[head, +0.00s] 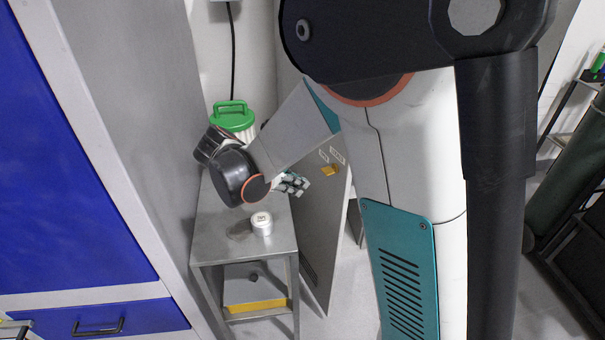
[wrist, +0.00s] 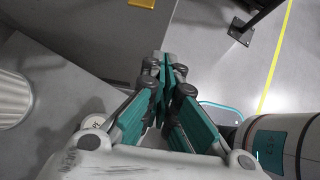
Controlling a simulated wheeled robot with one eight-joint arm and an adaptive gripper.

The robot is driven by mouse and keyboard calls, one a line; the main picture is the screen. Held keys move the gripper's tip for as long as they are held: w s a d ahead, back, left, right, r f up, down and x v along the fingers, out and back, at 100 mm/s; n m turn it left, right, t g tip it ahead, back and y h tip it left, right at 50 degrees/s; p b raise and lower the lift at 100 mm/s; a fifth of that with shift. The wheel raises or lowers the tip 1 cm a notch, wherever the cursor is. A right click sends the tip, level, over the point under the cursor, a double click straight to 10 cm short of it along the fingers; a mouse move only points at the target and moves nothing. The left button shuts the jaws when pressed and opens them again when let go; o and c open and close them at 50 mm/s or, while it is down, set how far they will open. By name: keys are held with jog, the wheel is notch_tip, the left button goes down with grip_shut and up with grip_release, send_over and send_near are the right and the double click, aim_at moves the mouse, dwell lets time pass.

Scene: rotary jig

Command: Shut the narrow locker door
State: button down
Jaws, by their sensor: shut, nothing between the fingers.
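The narrow locker door (head: 318,235) is a tall grey panel with small labels and a yellow handle (head: 329,170). It stands ajar to the right of the steel table in the head view. In the wrist view, a grey panel (wrist: 90,35) that appears to be the door fills the upper left, with a yellow part (wrist: 142,3) at the top. My gripper (head: 299,184) is shut and empty, close to the door's face at about handle height. Its fingertips (wrist: 165,60) are near the panel's edge; I cannot tell whether they touch it. My arm hides much of the locker.
A steel table (head: 225,252) stands left of the door, bearing a small white jar (head: 262,225) and a green-lidded container (head: 232,115). A large blue and grey cabinet (head: 75,130) fills the left. Floor shows right of the panel in the wrist view, with a yellow line (wrist: 273,65).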

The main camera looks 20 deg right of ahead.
jog(key=b, duration=0.5)
send_near(341, 196)
jog(key=x, duration=0.4)
jog(key=shift+d, duration=0.15)
jog(key=shift+s+d, duration=0.1)
